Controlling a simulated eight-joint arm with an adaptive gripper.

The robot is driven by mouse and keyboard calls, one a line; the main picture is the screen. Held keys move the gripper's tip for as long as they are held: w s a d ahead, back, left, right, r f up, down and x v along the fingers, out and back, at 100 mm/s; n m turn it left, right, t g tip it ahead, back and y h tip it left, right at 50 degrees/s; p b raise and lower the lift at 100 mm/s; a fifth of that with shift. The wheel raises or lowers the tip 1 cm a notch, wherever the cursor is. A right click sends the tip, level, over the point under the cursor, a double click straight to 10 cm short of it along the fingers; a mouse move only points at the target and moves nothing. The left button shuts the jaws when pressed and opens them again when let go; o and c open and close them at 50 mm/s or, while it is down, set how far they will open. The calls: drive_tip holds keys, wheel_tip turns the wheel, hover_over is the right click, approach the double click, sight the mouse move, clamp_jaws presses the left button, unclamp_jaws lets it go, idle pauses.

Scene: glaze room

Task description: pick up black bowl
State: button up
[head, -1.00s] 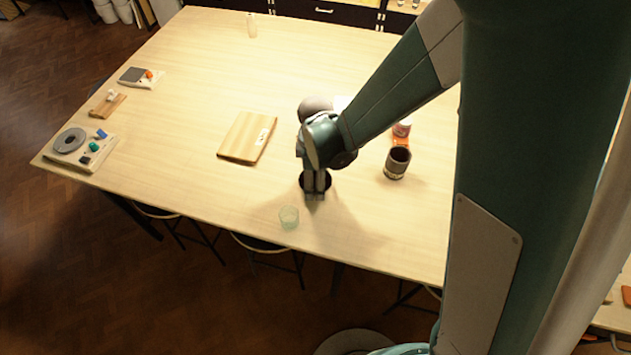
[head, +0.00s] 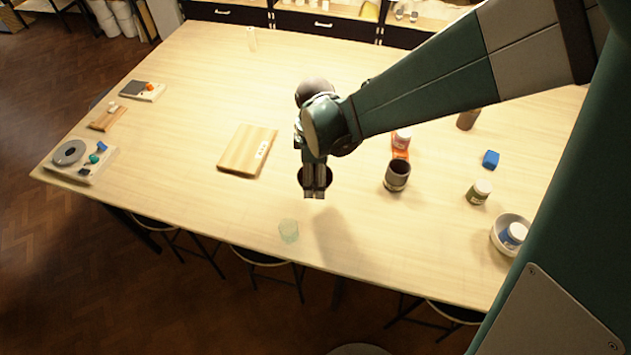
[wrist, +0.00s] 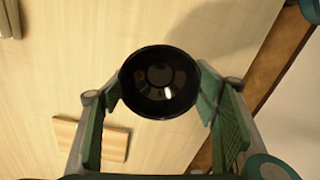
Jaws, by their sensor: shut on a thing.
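The black bowl (head: 329,178) is held at my gripper (head: 315,192) in the head view, partly hidden behind the fingers. It hangs above the table, with a shadow lying apart from it, lower and to the right. In the wrist view the round dark bowl (wrist: 158,84) sits between the two fingers of my gripper (wrist: 160,92), its open top facing the camera. The fingers are shut on it.
A dark grey mug (head: 397,175), green-labelled jar (head: 478,192), blue block (head: 491,159) and pale bowl (head: 498,236) are to the right.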

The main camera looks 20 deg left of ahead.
drive_tip(key=shift+r, duration=0.55)
idle(0.4)
